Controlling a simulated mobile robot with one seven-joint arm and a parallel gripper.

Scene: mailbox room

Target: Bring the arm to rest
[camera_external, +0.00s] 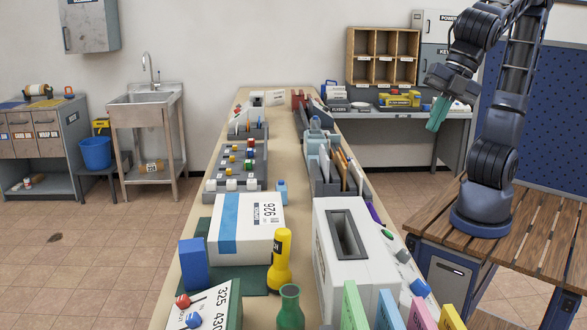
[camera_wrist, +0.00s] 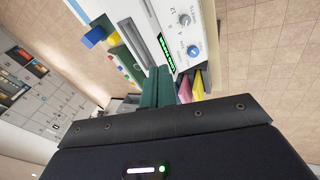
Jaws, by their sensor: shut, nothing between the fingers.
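My gripper (camera_external: 438,114) has green fingers and hangs at the upper right in the external view, tilted down and to the left. It is in the air to the right of the long table, with the back desk behind it. The green fingers also show in the wrist view (camera_wrist: 158,88), pressed together with nothing between them. My arm rises from its base on the slatted wooden cart and bends over at the top.
The long table (camera_external: 199,194) runs down the middle, crowded with a white and blue parcel (camera_external: 246,229), a yellow flashlight (camera_external: 280,262) and a white slotted box (camera_external: 340,285). The slatted cart (camera_external: 545,235) stands right. A desk (camera_external: 400,114) with wooden pigeonholes (camera_external: 381,57) is behind.

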